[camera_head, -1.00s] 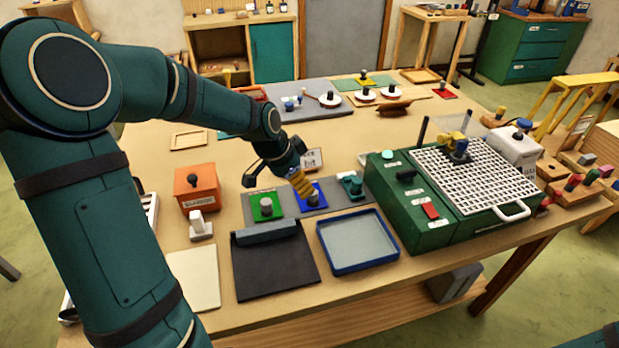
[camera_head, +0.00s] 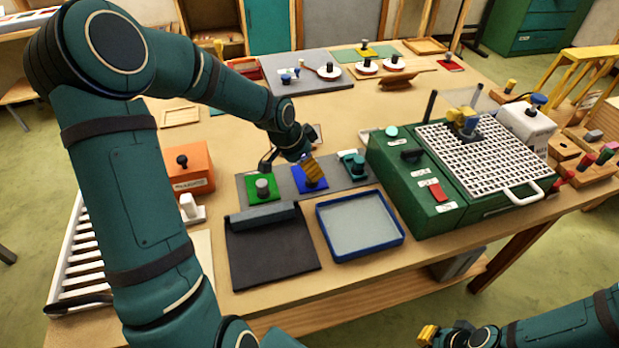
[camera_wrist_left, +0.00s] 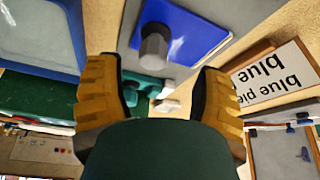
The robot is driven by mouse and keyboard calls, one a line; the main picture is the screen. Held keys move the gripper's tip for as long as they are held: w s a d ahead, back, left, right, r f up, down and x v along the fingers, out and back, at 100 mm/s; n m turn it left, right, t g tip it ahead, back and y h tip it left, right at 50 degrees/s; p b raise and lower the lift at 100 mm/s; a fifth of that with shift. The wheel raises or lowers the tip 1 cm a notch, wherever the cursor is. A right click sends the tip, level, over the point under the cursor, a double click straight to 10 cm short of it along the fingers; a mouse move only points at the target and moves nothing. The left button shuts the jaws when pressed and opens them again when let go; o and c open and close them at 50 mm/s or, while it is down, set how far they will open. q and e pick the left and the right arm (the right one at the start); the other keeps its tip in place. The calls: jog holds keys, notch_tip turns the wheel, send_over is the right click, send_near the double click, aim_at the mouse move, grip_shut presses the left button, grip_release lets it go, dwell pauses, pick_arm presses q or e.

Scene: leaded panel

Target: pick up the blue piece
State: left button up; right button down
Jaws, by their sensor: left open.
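The blue piece (camera_head: 323,186) is a flat blue square with a grey knob. It lies on a grey strip (camera_head: 338,199) between a green piece (camera_head: 263,188) and a teal part (camera_head: 352,164). My left gripper (camera_head: 308,168) is just above the blue piece and partly covers it. In the left wrist view the yellow fingers (camera_wrist_left: 160,70) are wide apart and empty. The blue plate (camera_wrist_left: 187,33) and its grey knob (camera_wrist_left: 154,46) show ahead of them, the knob roughly between the fingers. My right gripper (camera_head: 436,335) is at the bottom edge, its opening unclear.
A card reading "blue piece" (camera_wrist_left: 275,78) stands behind the strip. A blue-rimmed tray (camera_head: 362,252) and a black board (camera_head: 268,262) lie in front. A green machine with a white grid (camera_head: 480,150) stands to the right, an orange box (camera_head: 190,168) to the left.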

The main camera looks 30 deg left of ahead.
pick_arm(q)
jog(key=x, duration=0.1)
jog(key=b+x, duration=0.1)
jog(key=x, duration=0.3)
jog(key=shift+d+f, duration=0.1)
jog(key=shift+d, duration=0.25)
grip_shut()
